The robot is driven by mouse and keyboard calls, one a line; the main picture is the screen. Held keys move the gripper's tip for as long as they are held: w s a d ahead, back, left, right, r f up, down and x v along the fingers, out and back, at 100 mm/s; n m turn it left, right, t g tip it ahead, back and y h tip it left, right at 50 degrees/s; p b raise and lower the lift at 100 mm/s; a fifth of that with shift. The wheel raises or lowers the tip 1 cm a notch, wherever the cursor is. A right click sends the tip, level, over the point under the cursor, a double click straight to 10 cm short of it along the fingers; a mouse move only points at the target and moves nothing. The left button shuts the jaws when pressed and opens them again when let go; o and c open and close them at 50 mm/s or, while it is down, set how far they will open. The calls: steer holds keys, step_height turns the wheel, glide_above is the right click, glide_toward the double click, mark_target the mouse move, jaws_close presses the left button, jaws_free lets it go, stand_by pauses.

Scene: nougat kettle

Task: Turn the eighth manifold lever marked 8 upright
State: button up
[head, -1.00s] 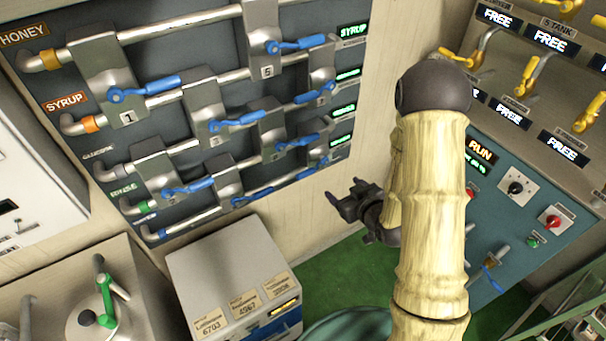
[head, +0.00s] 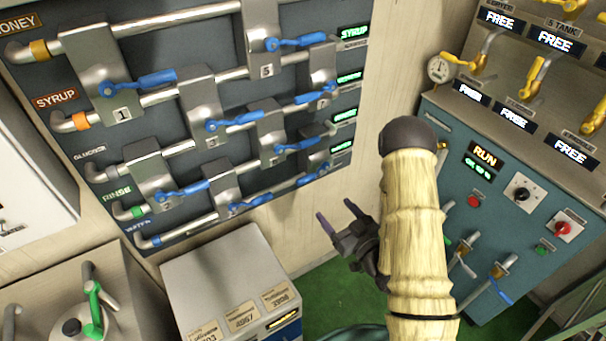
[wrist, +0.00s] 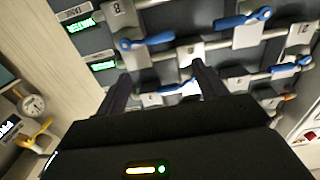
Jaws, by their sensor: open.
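The manifold panel carries steel plates with blue levers. The lower-right lever (head: 313,178), which seems to be lever 8, lies sideways near the lowest pipe; its number is unreadable in the head view. In the wrist view, which is turned over, a lever (wrist: 147,40) lies sideways at the upper left, below a plate with a tag (wrist: 116,8) that looks like an 8. My gripper (head: 336,210) is open and empty, below and right of that lever in the head view. Its two fingers also show in the wrist view (wrist: 160,72), apart from the lever.
Green displays (head: 343,115) line the panel's right edge. A grey box (head: 222,270) with paper tags stands below the panel. A teal control cabinet (head: 480,200) with knobs and a gauge (head: 438,69) stands at the right. Green floor lies between them.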

mark_target(307, 178)
steer(key=shift+w+a+f+b, duration=0.2)
steer(key=shift+w+b, duration=0.2)
steer(key=shift+b, duration=0.8)
steer(key=shift+w+a+f+b, duration=0.1)
steer(key=shift+w+a+b, duration=0.2)
steer(key=shift+b, duration=0.9)
steer(key=shift+w+b, duration=0.1)
steer(key=shift+b, duration=0.3)
steer(key=b, duration=0.4)
steer(key=shift+w+a+r+b, duration=0.1)
steer(key=shift+w+a+b, duration=0.2)
steer(key=shift+w+b, duration=0.1)
steer(key=x, duration=0.7)
steer(key=p+x, duration=0.1)
steer(key=x, duration=0.6)
steer(key=shift+w+a+r, duration=0.15)
steer(key=shift+r, duration=0.1)
steer(key=c, duration=1.4)
